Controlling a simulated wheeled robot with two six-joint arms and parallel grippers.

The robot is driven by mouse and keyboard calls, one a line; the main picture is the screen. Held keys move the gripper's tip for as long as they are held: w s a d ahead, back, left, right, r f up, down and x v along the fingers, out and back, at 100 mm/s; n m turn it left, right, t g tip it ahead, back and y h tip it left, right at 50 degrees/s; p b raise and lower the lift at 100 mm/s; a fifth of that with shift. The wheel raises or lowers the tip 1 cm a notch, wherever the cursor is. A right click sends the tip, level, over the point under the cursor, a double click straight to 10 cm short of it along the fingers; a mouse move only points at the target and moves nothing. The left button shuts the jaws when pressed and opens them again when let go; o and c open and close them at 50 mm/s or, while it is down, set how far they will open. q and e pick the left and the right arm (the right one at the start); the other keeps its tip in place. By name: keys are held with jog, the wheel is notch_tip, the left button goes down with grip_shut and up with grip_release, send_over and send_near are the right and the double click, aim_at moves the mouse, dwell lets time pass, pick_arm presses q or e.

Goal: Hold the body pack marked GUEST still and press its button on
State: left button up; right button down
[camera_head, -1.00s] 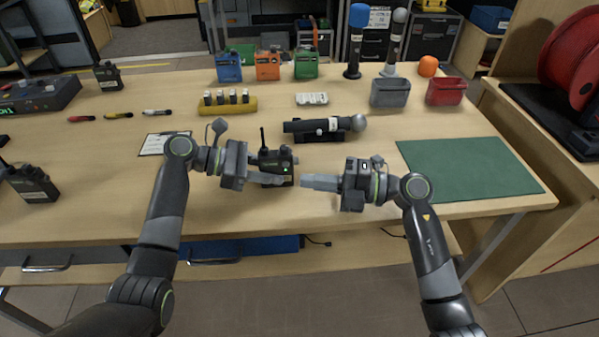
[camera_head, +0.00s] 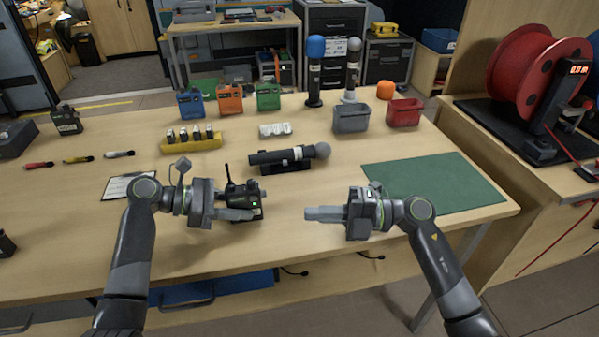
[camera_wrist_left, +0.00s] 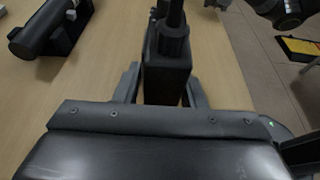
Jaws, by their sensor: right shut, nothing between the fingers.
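A black body pack (camera_head: 242,196) with an antenna stands upright on the table, and a small green light glows on its front. I cannot read a GUEST mark on it. My left gripper (camera_head: 246,210) reaches in from the left with its fingers on both sides of the pack, and appears shut on it. In the left wrist view the pack (camera_wrist_left: 167,75) sits between the two fingers (camera_wrist_left: 163,92). The light is hidden there. My right gripper (camera_head: 308,213) is shut and empty, pointing left at the pack, with a clear gap between them.
A handheld microphone (camera_head: 290,156) lies in a cradle behind the pack. A white card (camera_head: 125,187) lies left. A green mat (camera_head: 435,184) lies right. Yellow battery holder (camera_head: 190,144), grey bin (camera_head: 351,118) and red bin (camera_head: 404,111) stand farther back. Another pack (camera_head: 66,120) stands far left.

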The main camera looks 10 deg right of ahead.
pick_arm(q)
jog(key=o, duration=0.4)
